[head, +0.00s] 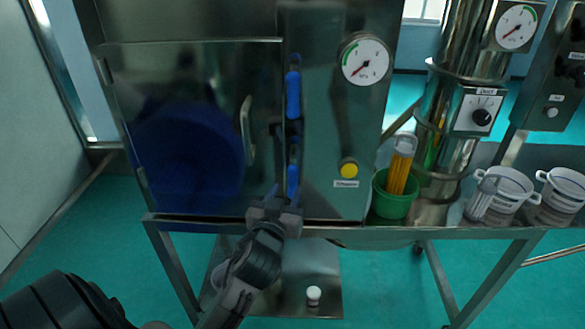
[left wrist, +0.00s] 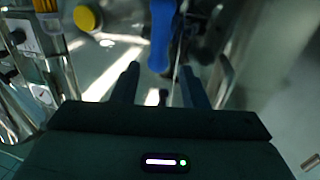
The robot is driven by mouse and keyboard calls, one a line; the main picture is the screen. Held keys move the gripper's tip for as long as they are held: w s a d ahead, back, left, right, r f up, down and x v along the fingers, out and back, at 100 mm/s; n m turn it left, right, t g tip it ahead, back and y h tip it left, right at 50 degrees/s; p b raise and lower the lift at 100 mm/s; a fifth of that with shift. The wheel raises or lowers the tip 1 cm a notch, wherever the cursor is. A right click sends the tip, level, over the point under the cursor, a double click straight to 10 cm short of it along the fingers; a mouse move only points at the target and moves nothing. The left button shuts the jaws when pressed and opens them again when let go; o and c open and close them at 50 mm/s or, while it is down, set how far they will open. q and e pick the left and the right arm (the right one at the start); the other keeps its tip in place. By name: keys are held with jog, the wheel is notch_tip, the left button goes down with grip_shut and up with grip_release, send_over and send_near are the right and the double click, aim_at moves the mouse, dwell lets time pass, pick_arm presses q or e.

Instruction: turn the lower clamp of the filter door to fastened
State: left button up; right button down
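The filter door (head: 200,65) is a dark glossy panel at the left of the steel cabinet, and it looks closed. The lower clamp (head: 293,178) is a blue handle at the door's right edge, standing roughly upright. The upper clamp (head: 293,92) is a similar upright blue handle above it. My left gripper (head: 276,208) is just below the lower clamp. In the left wrist view its fingers (left wrist: 160,70) are apart, with the end of a blue handle (left wrist: 162,35) between or just beyond their tips; contact cannot be told. My right gripper is out of view.
A gauge (head: 365,62) and a yellow button (head: 348,168) are right of the clamps. A green cup with yellow sticks (head: 392,203) and white containers (head: 503,190) stand on the bench to the right. The door has a metal handle (head: 247,130).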

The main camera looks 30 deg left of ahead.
aim_at(292, 178)
pick_arm(q)
jog(key=p+x, duration=0.2)
jog(key=x, duration=0.4)
jog(key=shift+w+a+r+p, duration=0.1)
jog(key=shift+w+p, duration=0.3)
jog(key=shift+w+a, duration=0.1)
jog(key=shift+w, duration=0.2)
jog(key=shift+s, duration=0.1)
jog(key=shift+c, duration=0.7)
grip_shut()
